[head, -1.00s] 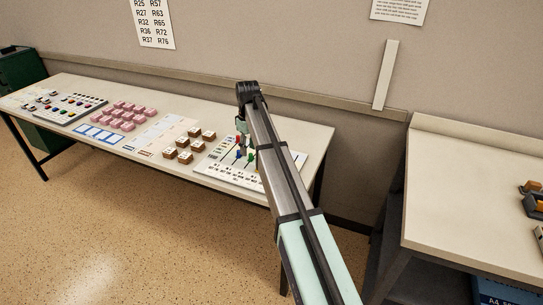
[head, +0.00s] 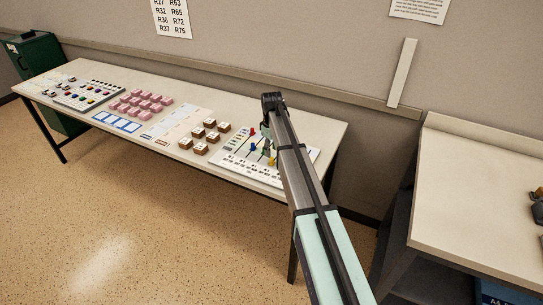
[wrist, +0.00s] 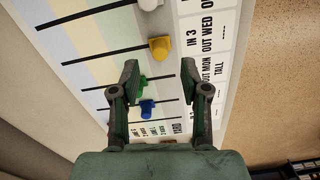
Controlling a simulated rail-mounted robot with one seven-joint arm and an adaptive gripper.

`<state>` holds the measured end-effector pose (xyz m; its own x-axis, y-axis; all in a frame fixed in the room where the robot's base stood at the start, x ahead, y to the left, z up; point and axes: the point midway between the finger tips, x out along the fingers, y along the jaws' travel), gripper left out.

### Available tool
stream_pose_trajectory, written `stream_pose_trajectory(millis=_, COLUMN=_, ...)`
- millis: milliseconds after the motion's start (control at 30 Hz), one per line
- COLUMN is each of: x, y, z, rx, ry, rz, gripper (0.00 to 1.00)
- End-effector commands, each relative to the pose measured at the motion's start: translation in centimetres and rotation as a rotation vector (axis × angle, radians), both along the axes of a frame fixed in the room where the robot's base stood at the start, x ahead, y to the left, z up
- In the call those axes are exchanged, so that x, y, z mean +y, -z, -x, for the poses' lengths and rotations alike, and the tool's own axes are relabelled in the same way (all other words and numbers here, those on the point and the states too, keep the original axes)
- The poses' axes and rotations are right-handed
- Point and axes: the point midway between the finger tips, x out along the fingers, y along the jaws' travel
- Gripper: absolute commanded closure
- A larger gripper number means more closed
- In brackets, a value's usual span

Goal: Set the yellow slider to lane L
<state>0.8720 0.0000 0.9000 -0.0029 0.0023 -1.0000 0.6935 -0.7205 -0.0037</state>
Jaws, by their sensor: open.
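The yellow slider (wrist: 159,48) is a knob on a black slot of the slider panel (wrist: 211,52) in the wrist view. It sits near the slot's end by the printed labels. My gripper (wrist: 160,70) is open above the panel; the yellow slider is just beyond the fingertips and roughly between them, not gripped. A white slider (wrist: 148,4) is at the top edge. In the head view my arm covers part of the panel (head: 238,172).
The panel is at the right end of the long table (head: 180,106). Left of it are brown blocks (head: 198,148), pink blocks (head: 140,99) and a button panel (head: 90,94). A wall is behind; another bench (head: 470,185) stands at right.

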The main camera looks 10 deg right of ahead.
Motion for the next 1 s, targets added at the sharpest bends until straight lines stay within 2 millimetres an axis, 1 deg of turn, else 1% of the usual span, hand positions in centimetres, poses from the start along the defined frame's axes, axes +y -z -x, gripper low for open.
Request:
stream_pose_trajectory(millis=100, x=0.0, y=1.9, z=0.1, rx=0.001, ry=0.000, rz=0.000, gripper=0.54)
stream_pose_trajectory(millis=200, x=0.0, y=3.2, z=0.0, rx=0.001, ry=0.000, rz=0.000, gripper=0.54)
stream_pose_trajectory(millis=300, x=0.0, y=4.2, z=0.0, rx=0.000, ry=0.000, rz=0.000, gripper=0.54)
stream_pose_trajectory(millis=500, x=0.0, y=5.0, z=0.0, rx=0.000, ry=0.000, rz=0.000, gripper=0.54)
stream_pose_trajectory(millis=733, x=0.0, y=5.1, z=0.0, rx=-0.001, ry=0.000, rz=-0.001, gripper=0.54)
stream_pose_trajectory(millis=767, x=0.0, y=5.1, z=0.0, rx=-0.001, ry=0.000, rz=-0.001, gripper=0.62)
stream_pose_trajectory(millis=800, x=0.0, y=5.1, z=0.0, rx=-0.001, ry=0.000, rz=-0.001, gripper=0.76)
stream_pose_trajectory(millis=867, x=0.0, y=5.1, z=0.0, rx=-0.001, ry=0.000, rz=-0.001, gripper=0.97)
stream_pose_trajectory(millis=900, x=0.0, y=5.1, z=0.0, rx=-0.001, ry=0.000, rz=-0.001, gripper=1.00)
stream_pose_trajectory(millis=1000, x=0.0, y=5.1, z=0.0, rx=0.000, ry=0.000, rz=0.000, gripper=1.00)
